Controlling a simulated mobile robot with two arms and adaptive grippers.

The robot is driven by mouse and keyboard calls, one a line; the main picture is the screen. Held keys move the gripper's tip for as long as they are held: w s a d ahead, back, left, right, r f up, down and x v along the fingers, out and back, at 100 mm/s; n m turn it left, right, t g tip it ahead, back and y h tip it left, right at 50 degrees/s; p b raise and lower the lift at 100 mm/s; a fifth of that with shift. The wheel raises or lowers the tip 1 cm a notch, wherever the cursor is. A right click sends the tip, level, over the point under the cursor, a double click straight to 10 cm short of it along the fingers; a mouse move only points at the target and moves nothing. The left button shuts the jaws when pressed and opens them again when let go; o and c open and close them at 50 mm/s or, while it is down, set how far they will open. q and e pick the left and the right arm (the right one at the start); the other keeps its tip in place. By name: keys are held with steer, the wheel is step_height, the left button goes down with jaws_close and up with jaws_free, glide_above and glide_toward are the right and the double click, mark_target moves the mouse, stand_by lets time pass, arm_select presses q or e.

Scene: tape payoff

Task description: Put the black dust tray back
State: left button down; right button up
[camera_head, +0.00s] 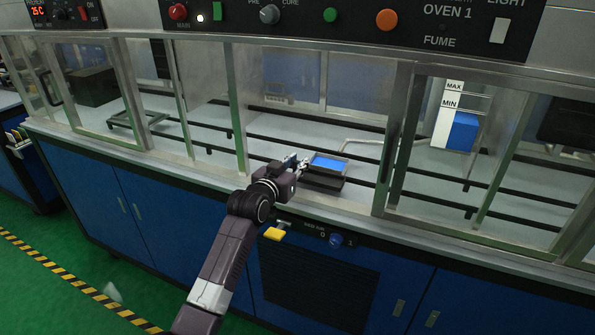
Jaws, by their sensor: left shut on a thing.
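The black dust tray (325,183) shows in the head view at the front opening of the glazed machine, near the front ledge. A blue surface shows inside its rim. My left gripper (303,163) reaches in from below and is shut at the left edge of the tray, gripping it. The gripper hides part of the tray's left side. I cannot tell whether the tray rests on the surface or is held just above it. My right gripper is not in view.
Metal frame posts (395,140) and glass panels stand on both sides of the opening. Black rails (290,140) run along the pale machine bed. A blue tank (462,131) with MAX and MIN marks is at the right. A yellow-handled part (274,233) sits below the ledge.

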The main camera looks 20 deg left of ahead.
arm_select(q)
step_height(320, 180, down, 3)
steer(key=shift+r, duration=0.1)
steer(key=c, duration=1.7)
jaws_free()
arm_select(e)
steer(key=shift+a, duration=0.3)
arm_select(q)
steer(key=s, duration=0.4)
steer(key=s+r, duration=0.1)
steer(key=s, duration=0.3)
steer(key=s+r, duration=0.1)
steer(key=s, duration=0.2)
steer(key=shift+s+a, duration=0.15)
steer(key=shift+s, duration=0.25)
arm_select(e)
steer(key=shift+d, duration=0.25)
arm_select(q)
steer(key=shift+f, duration=0.1)
